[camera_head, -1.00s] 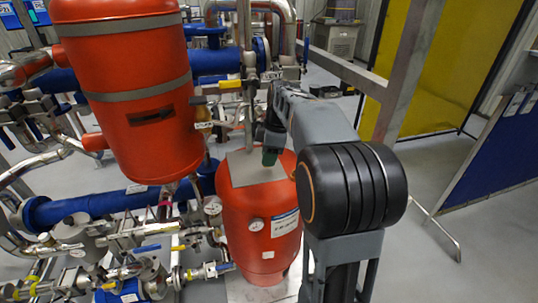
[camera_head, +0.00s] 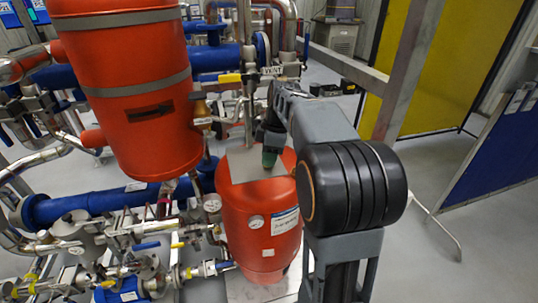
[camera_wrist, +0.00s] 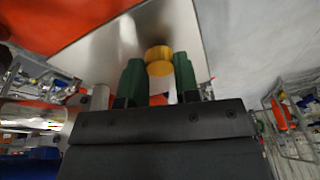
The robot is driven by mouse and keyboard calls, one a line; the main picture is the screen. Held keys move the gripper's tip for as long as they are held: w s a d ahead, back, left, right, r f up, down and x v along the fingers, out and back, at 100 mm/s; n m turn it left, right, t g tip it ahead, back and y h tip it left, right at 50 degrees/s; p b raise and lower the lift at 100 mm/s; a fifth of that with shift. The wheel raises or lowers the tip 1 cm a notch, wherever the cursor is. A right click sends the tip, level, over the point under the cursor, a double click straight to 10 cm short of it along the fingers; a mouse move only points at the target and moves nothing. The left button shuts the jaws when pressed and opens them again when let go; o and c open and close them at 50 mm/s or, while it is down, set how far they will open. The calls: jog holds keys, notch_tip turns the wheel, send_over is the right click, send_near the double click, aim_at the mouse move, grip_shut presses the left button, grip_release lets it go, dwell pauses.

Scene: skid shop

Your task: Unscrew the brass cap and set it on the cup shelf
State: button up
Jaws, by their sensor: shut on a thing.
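The brass cap (camera_wrist: 159,54) is a small gold-coloured round piece between the green fingers of my gripper (camera_wrist: 158,72) in the wrist view. A pale cylindrical part shows just below it, between the fingers. My gripper is shut on the cap. The cap is hidden there by the gripper. The plate also shows behind the cap in the wrist view (camera_wrist: 110,45). I cannot make out whether the cap is still on a thread, nor identify the cup shelf.
The red tank (camera_head: 262,225) stands below my gripper. A larger red vessel (camera_head: 130,95) hangs to the left, with blue pipes (camera_head: 100,205) and valves beside it. A steel post (camera_head: 402,80) and yellow panel (camera_head: 440,75) stand right. Grey floor is open at right.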

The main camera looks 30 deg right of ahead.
jog(key=shift+f, duration=0.4)
dwell(0.3)
jog(key=o, duration=1.2)
jog(key=shift+r, duration=0.1)
jog(key=shift+a+p+v, duration=0.25)
jog(key=shift+p+v, duration=0.7)
jog(key=shift+v, duration=0.25)
jog(key=shift+a+p+v, duration=0.25)
jog(key=shift+p+v, duration=0.75)
jog(key=shift+v, duration=0.2)
jog(key=shift+a+p+v, duration=0.25)
jog(key=shift+p+v, duration=0.7)
jog(key=shift+v, duration=0.25)
jog(key=shift+w+r, duration=0.2)
